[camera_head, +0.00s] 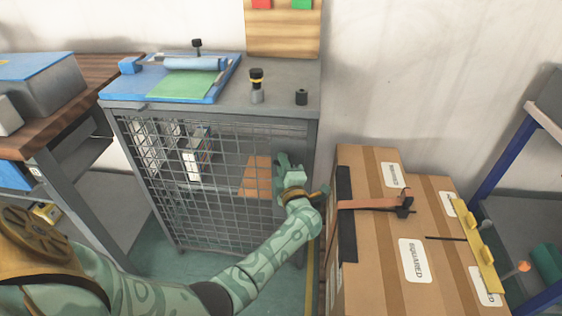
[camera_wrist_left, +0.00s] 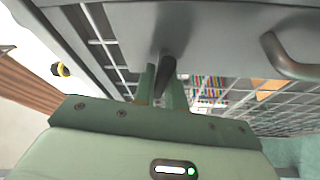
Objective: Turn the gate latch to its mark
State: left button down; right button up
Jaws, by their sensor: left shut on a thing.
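The gate (camera_head: 195,225) is a grey wire-mesh door on the front of a grey cabinet. My left gripper (camera_head: 281,162) is at the gate's right edge and hides the latch in the head view. In the left wrist view my left gripper (camera_wrist_left: 163,90) is shut on the latch (camera_wrist_left: 167,62), a dark grey lever. The lever stands out from the grey frame between the two green fingers. I cannot make out the latch's mark. My right gripper is in neither view.
A curved grey handle (camera_wrist_left: 290,58) is to the right of the latch in the wrist view. Stacked cardboard boxes (camera_head: 375,255) stand close to the right of my forearm.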

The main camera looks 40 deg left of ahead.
pick_arm(q)
jog(key=shift+n+g, duration=0.3)
jog(key=shift+n, duration=0.2)
jog(key=shift+f+n+h, duration=0.1)
jog(key=shift+n+h, duration=0.2)
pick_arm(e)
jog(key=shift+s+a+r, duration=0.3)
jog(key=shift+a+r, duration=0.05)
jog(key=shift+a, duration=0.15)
pick_arm(q)
jog(key=shift+p, duration=0.3)
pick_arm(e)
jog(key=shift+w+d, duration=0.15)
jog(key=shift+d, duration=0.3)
pick_arm(q)
jog(key=c, duration=1.4)
grip_release()
jog(key=shift+c, duration=0.2)
jog(key=shift+d, duration=0.1)
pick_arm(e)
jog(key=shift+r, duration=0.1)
